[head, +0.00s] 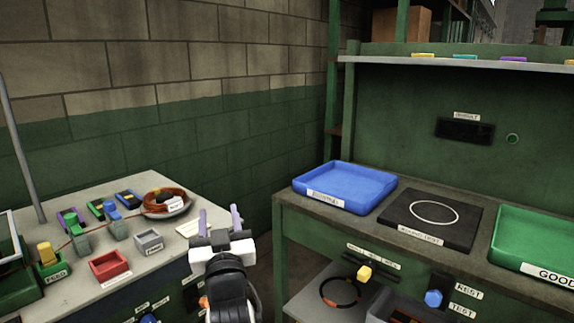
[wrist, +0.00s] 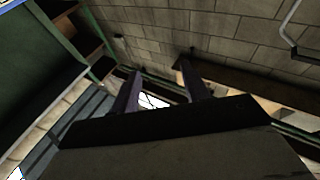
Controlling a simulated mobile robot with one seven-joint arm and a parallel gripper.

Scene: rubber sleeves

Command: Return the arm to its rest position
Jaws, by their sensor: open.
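My gripper (head: 219,222) shows at the lower middle of the head view, in front of the gap between the left table and the green bench. Its two purple fingers point up and stand apart, with nothing between them. In the wrist view the gripper (wrist: 157,92) also shows two separate dark fingers, with the room's wall and shelving beyond them. My arm comes up from the bottom edge of the head view.
The left table (head: 75,298) holds a red bin (head: 110,266), a grey bin (head: 149,242) and a coil dish (head: 167,203). The green bench (head: 290,207) bears a blue tray (head: 345,187), a black test plate (head: 430,218) and a green tray (head: 540,240). A brick wall stands behind.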

